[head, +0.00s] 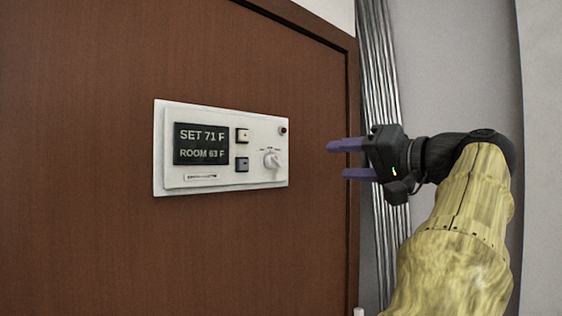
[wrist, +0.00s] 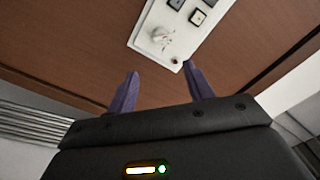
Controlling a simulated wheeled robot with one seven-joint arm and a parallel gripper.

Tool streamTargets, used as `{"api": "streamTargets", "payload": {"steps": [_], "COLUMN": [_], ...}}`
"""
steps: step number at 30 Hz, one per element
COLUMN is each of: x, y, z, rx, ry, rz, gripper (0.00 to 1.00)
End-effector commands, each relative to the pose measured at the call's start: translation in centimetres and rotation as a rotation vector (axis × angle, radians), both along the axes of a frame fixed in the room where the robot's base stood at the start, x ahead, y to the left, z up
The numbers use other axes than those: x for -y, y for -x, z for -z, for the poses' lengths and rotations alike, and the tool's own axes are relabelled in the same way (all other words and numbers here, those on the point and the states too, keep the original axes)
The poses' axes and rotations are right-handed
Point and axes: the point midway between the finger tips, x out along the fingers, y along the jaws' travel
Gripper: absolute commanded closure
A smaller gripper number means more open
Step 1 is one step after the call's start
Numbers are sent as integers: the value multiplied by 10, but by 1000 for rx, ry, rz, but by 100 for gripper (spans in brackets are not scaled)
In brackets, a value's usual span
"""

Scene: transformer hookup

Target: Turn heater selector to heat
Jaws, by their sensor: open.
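The heater control is a white panel (head: 222,178) on a brown wooden surface. Its dark screen (head: 200,144) reads SET 71 F and ROOM 63 F. The selector is a small white round knob (head: 271,160) at the panel's right side, with small marks above it that are too small to read. In the wrist view the knob (wrist: 160,36) shows at the top, beyond the fingertips. My gripper (head: 337,159) is open and empty, with two purple fingers pointing left toward the panel. It is to the right of the knob and apart from it. The fingers also show in the wrist view (wrist: 163,80).
Two small square buttons, an upper one (head: 242,135) and a lower one (head: 242,164), sit between screen and knob. A dark round dot (head: 283,130) is above the knob. A ribbed metal strip (head: 384,110) runs behind my gripper. The wood around the panel is clear.

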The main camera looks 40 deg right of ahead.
Motion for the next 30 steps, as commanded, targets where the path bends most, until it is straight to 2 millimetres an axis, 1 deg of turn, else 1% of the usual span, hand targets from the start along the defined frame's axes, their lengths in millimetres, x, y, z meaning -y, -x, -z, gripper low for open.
{"api": "streamTargets", "payload": {"steps": [9,14,17,20,30], "x": [-1,-1,-2,-4,-8], "y": [1,-7,-19,-35,-95], "z": [-1,-2,-2,-3,-4], "rx": [3,4,3,3,3], "ry": [4,2,1,2,-1], "rz": [-1,-4,-4,-6,-4], "gripper": [48,48,48,48,48]}}
